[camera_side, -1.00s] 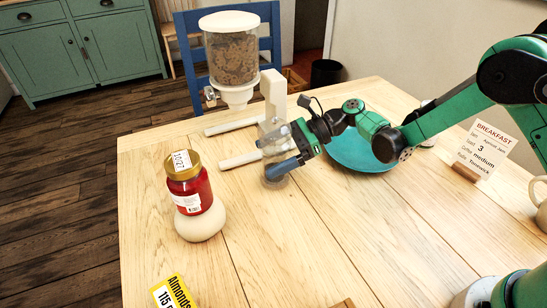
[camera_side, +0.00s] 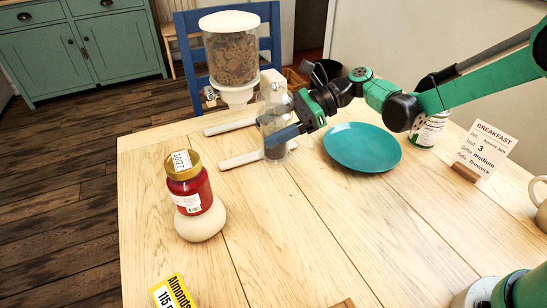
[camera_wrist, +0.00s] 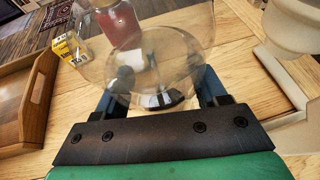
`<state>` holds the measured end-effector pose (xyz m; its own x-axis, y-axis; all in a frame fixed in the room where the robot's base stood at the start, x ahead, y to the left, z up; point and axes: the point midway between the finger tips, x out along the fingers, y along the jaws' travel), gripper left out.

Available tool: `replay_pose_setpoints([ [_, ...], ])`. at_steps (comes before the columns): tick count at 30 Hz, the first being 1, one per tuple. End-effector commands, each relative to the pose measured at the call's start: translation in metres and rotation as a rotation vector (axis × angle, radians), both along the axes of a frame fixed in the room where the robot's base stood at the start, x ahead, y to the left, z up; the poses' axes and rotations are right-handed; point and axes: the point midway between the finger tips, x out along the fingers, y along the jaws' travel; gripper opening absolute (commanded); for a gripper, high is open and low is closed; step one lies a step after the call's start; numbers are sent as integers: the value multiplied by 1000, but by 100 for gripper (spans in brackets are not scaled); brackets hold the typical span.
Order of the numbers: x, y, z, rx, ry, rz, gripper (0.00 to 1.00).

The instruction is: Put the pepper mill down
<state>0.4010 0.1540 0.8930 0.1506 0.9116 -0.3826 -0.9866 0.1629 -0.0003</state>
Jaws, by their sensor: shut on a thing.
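The pepper mill (camera_side: 272,97) is a clear, see-through upright piece with a dark part low inside. My gripper (camera_side: 284,138) is shut around its lower half, coming from the right. In the wrist view the clear mill (camera_wrist: 165,62) stands between the two dark blue fingers of my gripper (camera_wrist: 162,88), with a dark patch inside its base. In the side view its base is close to the white feet of the dispenser. I cannot tell whether the base touches the table.
A cereal dispenser (camera_side: 231,58) stands right behind the mill. A teal plate (camera_side: 362,147) lies to the right, with a can (camera_side: 428,130) and breakfast card (camera_side: 484,150) beyond. A red jar (camera_side: 190,187) sits on a pale rounded base (camera_side: 200,226). The table's middle front is clear.

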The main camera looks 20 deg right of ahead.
Motion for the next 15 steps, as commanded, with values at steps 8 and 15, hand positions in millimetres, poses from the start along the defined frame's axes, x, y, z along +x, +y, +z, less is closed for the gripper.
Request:
replay_pose_setpoints([
  [8,-1,0,86,0,0,0,0],
  [15,0,0,127,0,0,0,0],
])
